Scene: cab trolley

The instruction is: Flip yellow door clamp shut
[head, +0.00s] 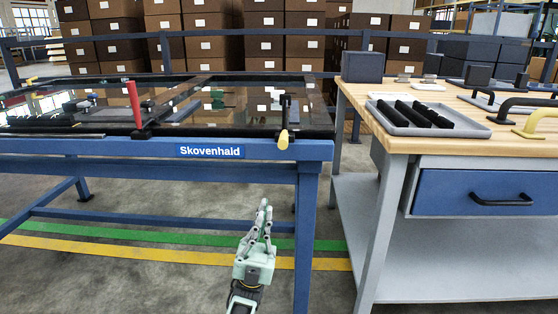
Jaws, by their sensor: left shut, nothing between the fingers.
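The yellow door clamp (283,139) is on the front edge of the blue trolley (240,150), near its right corner. Its yellow handle points down over the edge, and a black upright part stands above it. My left gripper (265,208) is below the clamp, in front of the trolley and apart from it. Its fingers point up and are closed with nothing between them. My right gripper is not in view.
A red-handled clamp (133,103) stands upright farther left on the trolley, beside dark glass panels (240,97). A workbench (400,138) at the right bears a grey tray (470,130) and several handles. Stacked boxes are behind a blue rail. The floor below the trolley is open.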

